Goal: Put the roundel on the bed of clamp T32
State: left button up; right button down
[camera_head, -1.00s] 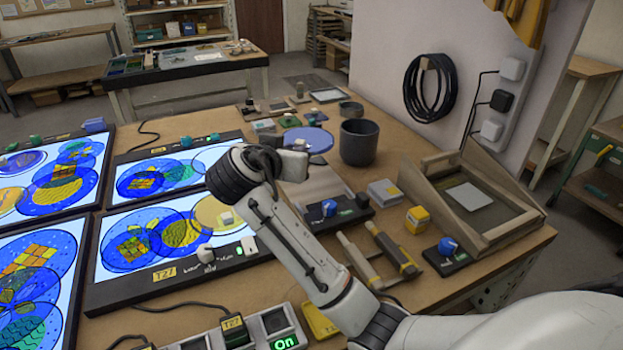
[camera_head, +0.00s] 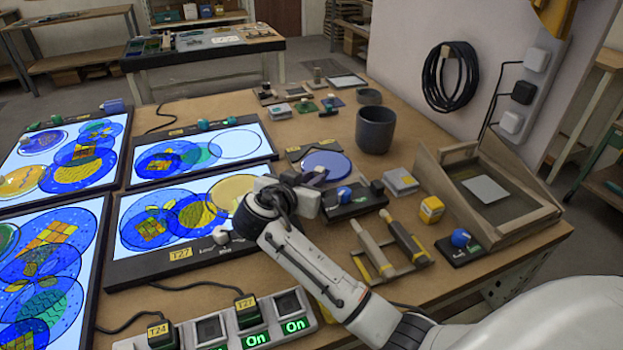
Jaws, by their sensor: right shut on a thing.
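The roundel, a blue disc (camera_head: 327,161), shows in the head view in front of the dark cup. My right gripper (camera_head: 314,177) is shut on its near edge. The disc lies over a dark flat bed (camera_head: 302,153) and covers most of it. I cannot tell whether the disc touches the bed. A black block with a blue knob (camera_head: 344,194) sits at the near side of this bed. A small yellow tag shows at its far left, but its text is too small to read, so I cannot confirm it is T32. My left gripper is not in view.
A dark cup (camera_head: 375,129) stands behind the disc. Light panels with coloured discs (camera_head: 170,253) fill the left. Wooden rails (camera_head: 388,250), a yellow block (camera_head: 431,209), a grey box (camera_head: 401,182) and a wooden frame (camera_head: 487,190) stand at right. A switch strip (camera_head: 258,335) lies in front.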

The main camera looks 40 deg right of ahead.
jog(key=c, duration=2.1)
grip_release()
jog(key=shift+f, duration=0.2)
jog(key=o, duration=0.4)
jog(key=shift+o, duration=0.2)
jog(key=shift+r, duration=0.1)
jog(key=shift+a+r, duration=0.1)
jog(key=shift+r, duration=0.2)
jog(key=b+v, duration=0.1)
jog(key=v, duration=1)
jog(key=shift+s+a, duration=0.25)
jog(key=shift+a, duration=0.05)
